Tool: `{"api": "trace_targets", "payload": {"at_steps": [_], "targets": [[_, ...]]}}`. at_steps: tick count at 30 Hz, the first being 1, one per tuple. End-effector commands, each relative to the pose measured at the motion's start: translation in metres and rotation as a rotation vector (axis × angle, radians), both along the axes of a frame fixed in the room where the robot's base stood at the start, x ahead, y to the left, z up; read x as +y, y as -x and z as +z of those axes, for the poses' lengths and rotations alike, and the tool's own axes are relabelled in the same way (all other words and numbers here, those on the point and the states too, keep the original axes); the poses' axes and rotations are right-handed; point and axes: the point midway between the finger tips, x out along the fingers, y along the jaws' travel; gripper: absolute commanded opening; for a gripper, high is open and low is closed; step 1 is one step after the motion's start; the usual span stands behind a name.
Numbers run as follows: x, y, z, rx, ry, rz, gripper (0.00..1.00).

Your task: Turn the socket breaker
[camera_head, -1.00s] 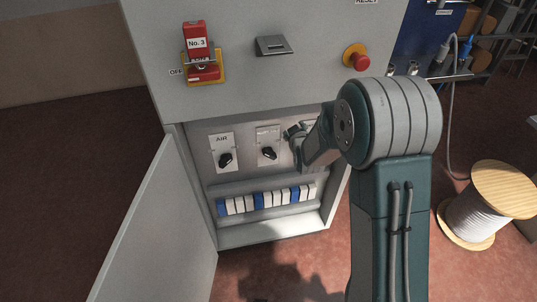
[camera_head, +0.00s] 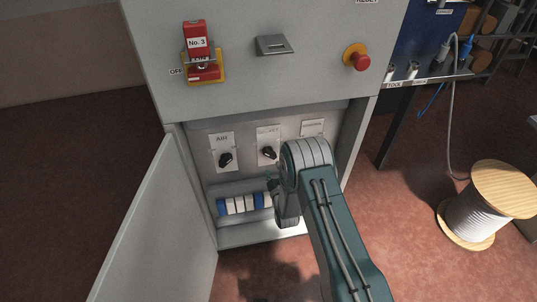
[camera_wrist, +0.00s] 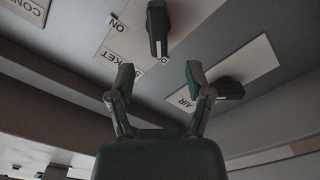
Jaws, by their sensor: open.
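The socket breaker is a black rotary knob (camera_head: 268,153) on a white label plate in the open lower compartment. In the wrist view this knob (camera_wrist: 157,30) lies just beyond the fingertips, centred between them, near the letters "ON". My gripper (camera_wrist: 158,76) is open and empty, its two fingers apart and not visibly touching the knob. In the head view my gripper (camera_head: 272,183) is mostly hidden behind my arm, below the socket knob. The AIR knob (camera_head: 226,160) is to the left of it in the head view, and in the wrist view (camera_wrist: 229,88) beside the right finger.
A CONTROL label (camera_head: 312,127) is right of the socket plate; my arm hides what is below. The cabinet door (camera_head: 150,235) stands open at left. A red emergency button (camera_head: 357,57) and cable spool (camera_head: 487,205) are at right.

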Motion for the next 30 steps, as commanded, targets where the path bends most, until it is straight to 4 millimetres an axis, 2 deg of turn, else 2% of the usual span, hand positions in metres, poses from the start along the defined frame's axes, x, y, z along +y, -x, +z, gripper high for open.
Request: {"api": "trace_targets", "payload": {"at_steps": [6,12,18,26,27,29,30], "targets": [[0.011,-0.038,0.000,-0.001,0.000,0.000,0.66],[0.019,-0.065,0.000,-0.001,0.000,-0.001,0.66],[0.022,-0.077,0.000,0.002,0.001,-0.001,0.66],[0.022,-0.078,0.000,0.002,0.000,-0.001,0.66],[0.022,-0.078,0.000,0.002,0.000,-0.001,0.48],[0.022,-0.078,0.000,0.002,0.000,-0.001,0.21],[0.022,-0.078,0.000,0.002,0.000,-0.001,0.03]]}}
